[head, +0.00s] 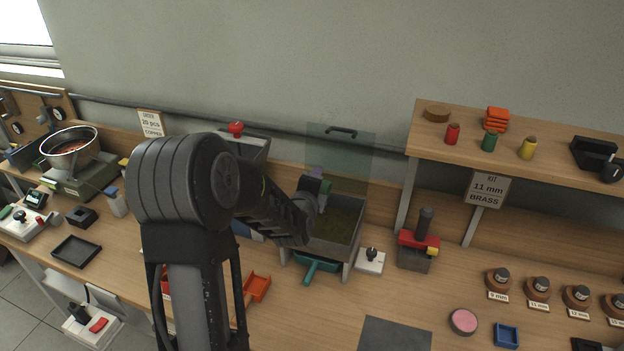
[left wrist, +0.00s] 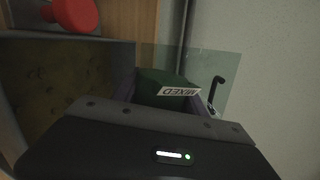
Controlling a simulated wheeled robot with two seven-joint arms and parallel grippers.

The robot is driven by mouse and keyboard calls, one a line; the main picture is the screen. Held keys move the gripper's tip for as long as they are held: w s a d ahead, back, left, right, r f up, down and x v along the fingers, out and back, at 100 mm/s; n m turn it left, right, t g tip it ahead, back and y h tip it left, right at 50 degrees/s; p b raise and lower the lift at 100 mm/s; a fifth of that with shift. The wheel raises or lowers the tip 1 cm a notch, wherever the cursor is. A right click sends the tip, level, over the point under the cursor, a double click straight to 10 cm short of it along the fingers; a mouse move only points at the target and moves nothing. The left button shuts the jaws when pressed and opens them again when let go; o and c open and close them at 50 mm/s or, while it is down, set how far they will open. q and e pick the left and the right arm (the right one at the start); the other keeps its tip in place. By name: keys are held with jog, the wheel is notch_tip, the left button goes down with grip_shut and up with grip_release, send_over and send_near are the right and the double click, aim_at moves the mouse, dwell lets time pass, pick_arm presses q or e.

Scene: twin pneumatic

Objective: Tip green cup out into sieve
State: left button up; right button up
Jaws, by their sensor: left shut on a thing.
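My left gripper (head: 318,188) is shut on the green cup (head: 325,186), above the back part of the sieve (head: 338,226). The sieve is a grey box with a dull green-brown surface inside. In the left wrist view the green cup (left wrist: 162,82) sits between the purple fingers of my left gripper (left wrist: 162,95), with a "MIXED" label on it. The cup's mouth and contents are hidden, and I cannot tell how far it is tilted. The sieve's surface (left wrist: 60,92) fills the left of that view. My right gripper is out of view.
A clear panel with a black handle (head: 341,132) stands behind the sieve. A grey box with a red knob (head: 236,128) is left of it. A teal tray (head: 316,268) sits at the sieve's front. A switch box (head: 370,260) and a red-topped press (head: 418,243) stand to the right.

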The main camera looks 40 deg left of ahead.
pick_arm(q)
jog(key=shift+w+d+r+m+y, duration=0.15)
jog(key=shift+m+y, duration=0.15)
jog(key=shift+m, duration=0.25)
jog(key=shift+s+d+r+m+y, duration=0.15)
jog(key=shift+m+y, duration=0.15)
jog(key=shift+m, duration=0.25)
jog(key=shift+w, duration=0.1)
dwell(1.7)
jog(key=shift+r, duration=2.5)
